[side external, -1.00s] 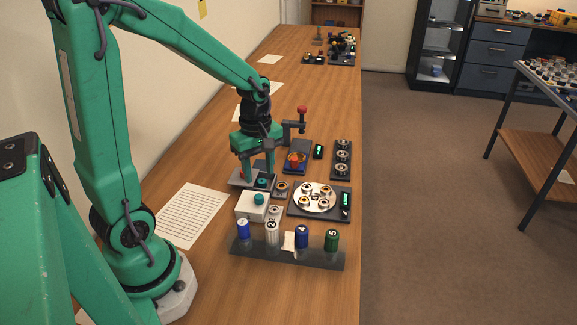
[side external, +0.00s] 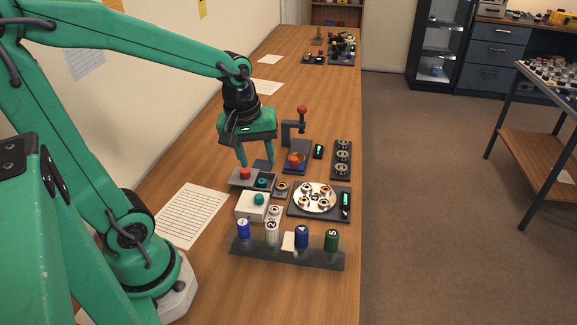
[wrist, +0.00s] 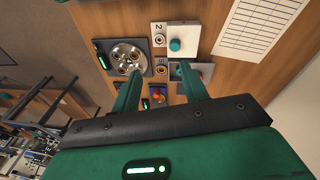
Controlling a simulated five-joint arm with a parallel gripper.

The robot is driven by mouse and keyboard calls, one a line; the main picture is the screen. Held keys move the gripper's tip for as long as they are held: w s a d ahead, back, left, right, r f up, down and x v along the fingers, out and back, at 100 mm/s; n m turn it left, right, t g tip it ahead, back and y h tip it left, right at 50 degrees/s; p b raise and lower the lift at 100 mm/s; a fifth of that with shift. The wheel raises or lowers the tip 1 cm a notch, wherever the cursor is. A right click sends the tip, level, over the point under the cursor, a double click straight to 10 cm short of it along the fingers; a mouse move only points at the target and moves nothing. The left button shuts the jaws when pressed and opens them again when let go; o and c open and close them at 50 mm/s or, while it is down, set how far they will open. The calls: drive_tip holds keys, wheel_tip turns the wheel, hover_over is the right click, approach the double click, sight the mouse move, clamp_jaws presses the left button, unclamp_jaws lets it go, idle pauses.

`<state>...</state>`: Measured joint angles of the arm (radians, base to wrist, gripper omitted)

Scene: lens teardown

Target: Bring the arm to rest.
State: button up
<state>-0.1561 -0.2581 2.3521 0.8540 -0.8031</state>
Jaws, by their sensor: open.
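My gripper (side external: 255,162) is green with two fingers set apart and nothing between them. In the side external view it hangs above the grey block with a red knob (side external: 245,174) and a teal knob (side external: 262,183). It is clear of the table. In the wrist view the two green fingers (wrist: 162,92) are spread. The wooden bench (side external: 200,262) lies below.
A white box with a teal button (side external: 250,206), a round plate with several rings (side external: 314,197), and a rack of numbered cylinders (side external: 287,252) stand in front. A red-knobbed press (side external: 296,150) stands behind. A printed sheet (side external: 190,215) lies left.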

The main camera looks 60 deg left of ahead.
drive_tip(key=s+d+r+m+t, duration=0.3)
drive_tip(key=s+r+m, duration=0.3)
drive_tip(key=m, duration=0.5)
drive_tip(key=shift+d+r, duration=0.25)
drive_tip(key=shift+d, duration=0.5)
drive_tip(key=shift+o, duration=0.5)
